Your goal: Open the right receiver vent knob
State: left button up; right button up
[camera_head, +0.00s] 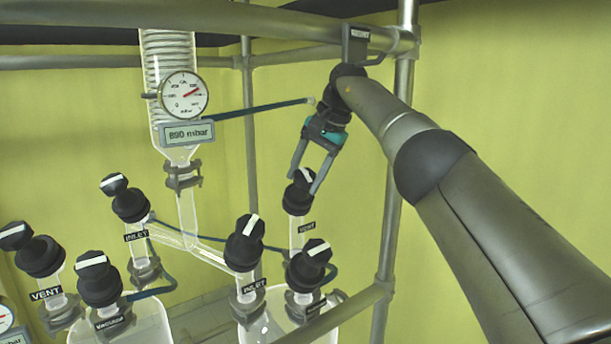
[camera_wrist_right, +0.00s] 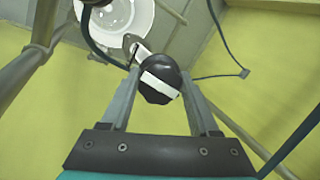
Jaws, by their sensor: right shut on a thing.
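The right receiver vent knob (camera_head: 298,193) is black with a white bar on top, on a glass neck with a small label (camera_head: 307,227) at the right receiver. My right gripper (camera_head: 306,182) reaches down from above with its two fingers on either side of this knob, shut on it. In the right wrist view the knob (camera_wrist_right: 160,80) sits between the fingertips (camera_wrist_right: 158,84), its white bar running slightly tilted across it. The label is small and partly readable. My left gripper is in neither view.
Black inlet knob (camera_head: 245,243) and another black knob (camera_head: 309,262) stand close below on the right receiver (camera_head: 262,330). Several similar knobs are at the left. A gauge (camera_head: 184,95) hangs on the glass column. Metal frame bars (camera_head: 392,190) run beside my right arm.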

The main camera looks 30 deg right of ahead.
jog(key=shift+n, duration=0.5)
jog(key=o, duration=1.4)
